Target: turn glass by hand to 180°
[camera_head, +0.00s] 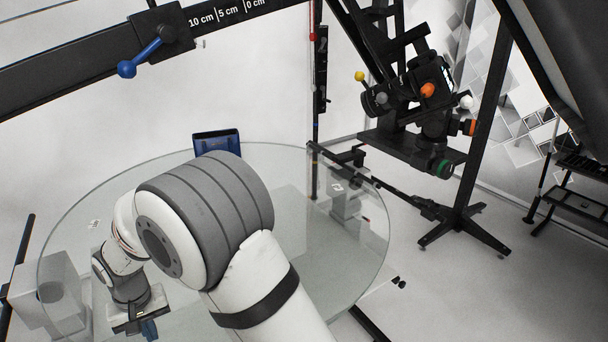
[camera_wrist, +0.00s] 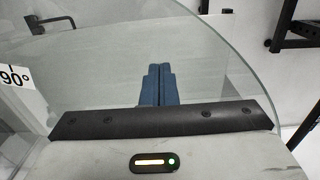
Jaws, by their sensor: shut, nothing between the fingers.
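The round clear glass (camera_head: 325,265) of the turntable spans the middle of the head view, partly hidden by my arm. Small white labels sit near its rim. My gripper (camera_head: 149,330) is at the lower left, over the near-left part of the glass. In the wrist view the glass (camera_wrist: 90,68) fills most of the picture, with its curved edge at the right. The blue fingers of my gripper (camera_wrist: 157,70) are together and empty in front of the glass. I cannot tell whether they touch it. A label reading 90° (camera_wrist: 13,77) shows at the left edge.
A dark blue device (camera_head: 216,142) stands at the far rim. A black beam with a centimetre scale (camera_head: 225,15) crosses the upper left, with a blue lever (camera_head: 140,60). A black camera stand (camera_head: 432,100) is at the right. The floor at lower right is mostly clear.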

